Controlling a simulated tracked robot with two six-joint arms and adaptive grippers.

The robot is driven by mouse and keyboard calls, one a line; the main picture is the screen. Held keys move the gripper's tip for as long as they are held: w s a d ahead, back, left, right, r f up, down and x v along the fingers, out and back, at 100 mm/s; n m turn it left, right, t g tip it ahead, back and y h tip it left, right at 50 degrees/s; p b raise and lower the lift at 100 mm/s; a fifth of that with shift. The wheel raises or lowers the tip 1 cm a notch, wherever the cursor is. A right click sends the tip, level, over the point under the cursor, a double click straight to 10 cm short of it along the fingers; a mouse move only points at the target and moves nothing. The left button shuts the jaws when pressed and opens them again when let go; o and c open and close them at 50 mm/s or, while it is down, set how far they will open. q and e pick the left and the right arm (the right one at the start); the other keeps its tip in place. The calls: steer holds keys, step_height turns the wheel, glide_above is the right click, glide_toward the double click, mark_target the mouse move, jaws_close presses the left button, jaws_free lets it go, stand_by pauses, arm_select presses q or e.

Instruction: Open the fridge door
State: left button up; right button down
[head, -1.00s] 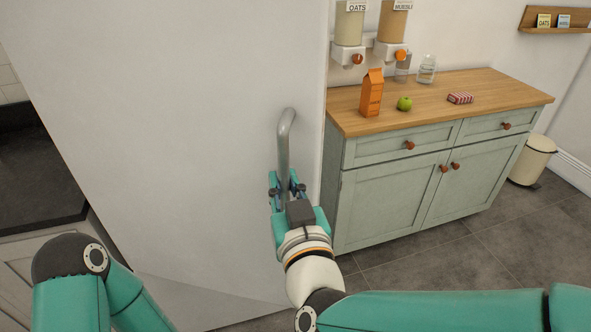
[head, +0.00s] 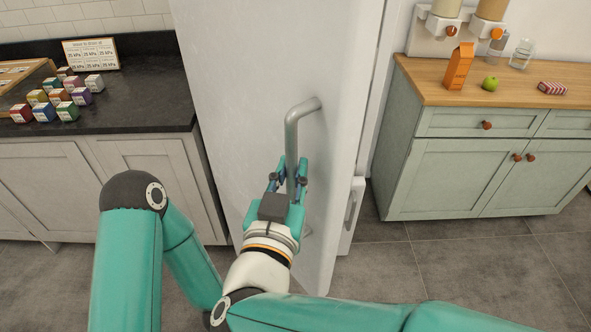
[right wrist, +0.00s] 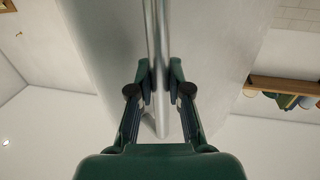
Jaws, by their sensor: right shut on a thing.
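The white fridge door (head: 240,100) fills the middle of the head view. Its grey bar handle (head: 292,132) stands upright near the door's right side. My right gripper (head: 289,182) is shut on the lower part of the handle. In the right wrist view the two fingers (right wrist: 160,88) press on the handle (right wrist: 158,50) from both sides. The door's right edge stands forward of a white panel (head: 346,235) with a second grey handle (head: 352,207), so the door looks partly open. The fridge interior is hidden. My left gripper is outside the view.
A dark counter (head: 130,108) with several small coloured boxes (head: 67,104) and a sign (head: 90,53) is on the left. A green cabinet (head: 470,175) with a wooden top carries an orange carton (head: 459,66) and a green apple (head: 490,84). Grey floor (head: 430,265) is clear at the right.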

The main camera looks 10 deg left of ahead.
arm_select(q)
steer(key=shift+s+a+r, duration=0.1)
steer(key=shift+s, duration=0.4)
arm_select(e)
steer(key=shift+s+a, duration=0.55)
steer(key=shift+a, duration=0.05)
steer(key=c, duration=1.1)
jaws_free()
steer(key=shift+w, duration=0.1)
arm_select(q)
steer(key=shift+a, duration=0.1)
arm_select(e)
steer(key=shift+r, duration=0.15)
